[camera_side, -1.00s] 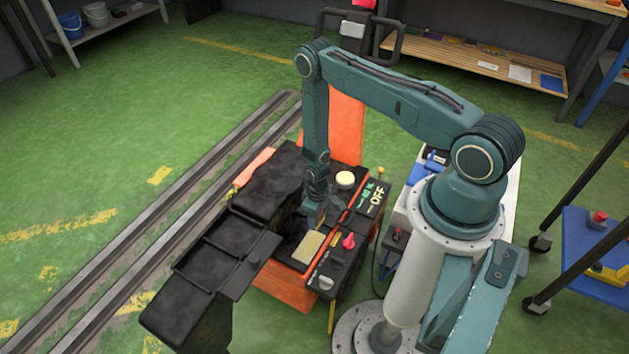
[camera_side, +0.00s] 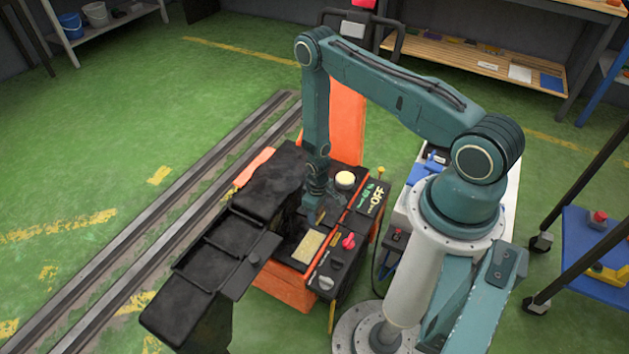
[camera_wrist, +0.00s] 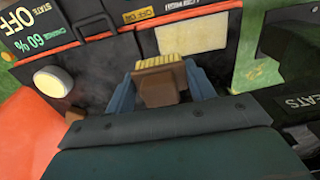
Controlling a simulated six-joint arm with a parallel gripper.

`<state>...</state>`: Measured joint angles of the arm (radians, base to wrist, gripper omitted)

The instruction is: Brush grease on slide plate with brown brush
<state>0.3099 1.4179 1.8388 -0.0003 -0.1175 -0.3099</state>
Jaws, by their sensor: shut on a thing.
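My gripper (camera_wrist: 160,95) is shut on the brown brush (camera_wrist: 161,84), with a blue-grey finger on each side of its brown block. The pale yellow bristles point away from me, toward the black cart deck. In the side view my gripper (camera_side: 314,208) is low over the cart, and the brush is hard to make out there. The slide plate seems to be the tan rectangle (camera_side: 308,245) on the deck, nearer the side camera than my gripper. It also shows in the wrist view (camera_wrist: 192,34), beyond the bristles and slightly right. The bristles appear apart from it.
A round cream disc (camera_side: 345,179) sits on the cart beside my gripper. A red knob (camera_side: 348,241) and a panel reading OFF (camera_side: 376,196) are on its right part. A black seat (camera_side: 268,186) stands close on the left. An orange upright panel (camera_side: 347,125) rises behind.

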